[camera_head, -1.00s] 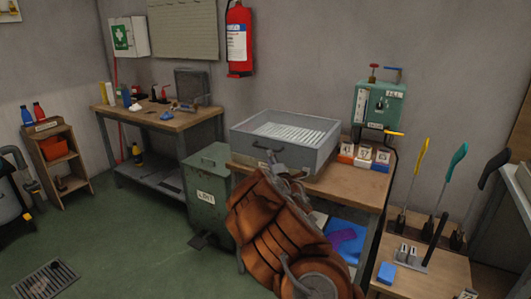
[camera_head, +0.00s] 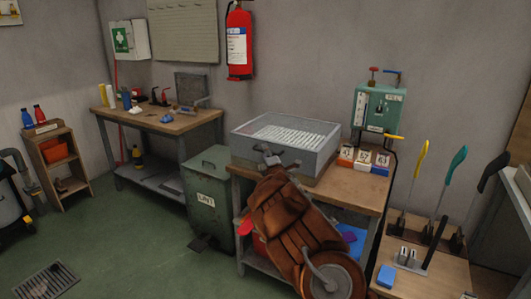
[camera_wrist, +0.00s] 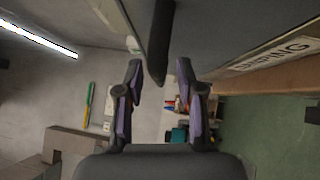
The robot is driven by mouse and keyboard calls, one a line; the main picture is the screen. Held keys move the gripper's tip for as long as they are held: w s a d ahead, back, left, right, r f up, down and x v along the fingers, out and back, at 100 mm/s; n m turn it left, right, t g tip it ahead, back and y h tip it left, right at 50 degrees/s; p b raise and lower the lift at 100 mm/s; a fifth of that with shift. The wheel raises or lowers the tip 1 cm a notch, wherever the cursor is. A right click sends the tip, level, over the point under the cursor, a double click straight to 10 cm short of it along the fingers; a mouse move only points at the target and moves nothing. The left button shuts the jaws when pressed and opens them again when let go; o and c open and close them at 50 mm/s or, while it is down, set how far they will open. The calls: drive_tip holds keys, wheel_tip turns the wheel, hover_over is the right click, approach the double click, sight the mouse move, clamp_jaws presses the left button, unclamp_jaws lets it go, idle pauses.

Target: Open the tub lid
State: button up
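The tub (camera_head: 318,166) is a grey box on the wooden table, with a pale ribbed surface showing in its top. I cannot tell whether that is a lid or the inside. My gripper (camera_head: 268,155) is at the tub's front face, over the place of its dark handle. In the wrist view, my gripper (camera_wrist: 160,66) is open. The dark handle bar (camera_wrist: 159,45) runs between its two fingers, with gaps visible on both sides. The tub's grey wall (camera_wrist: 215,35) fills the upper right, with a white label partly reading "DAMPING".
A green bin (camera_head: 208,190) stands left of the table (camera_head: 350,185). Small numbered boxes (camera_head: 364,160) and a green wall unit (camera_head: 379,108) are right of the tub. A low table (camera_head: 430,275) with upright handled tools is at right.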

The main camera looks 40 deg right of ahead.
drive_tip(key=shift+w+d, duration=0.2)
drive_tip(key=shift+w, duration=0.15)
drive_tip(key=shift+c, duration=0.4)
clamp_jaws()
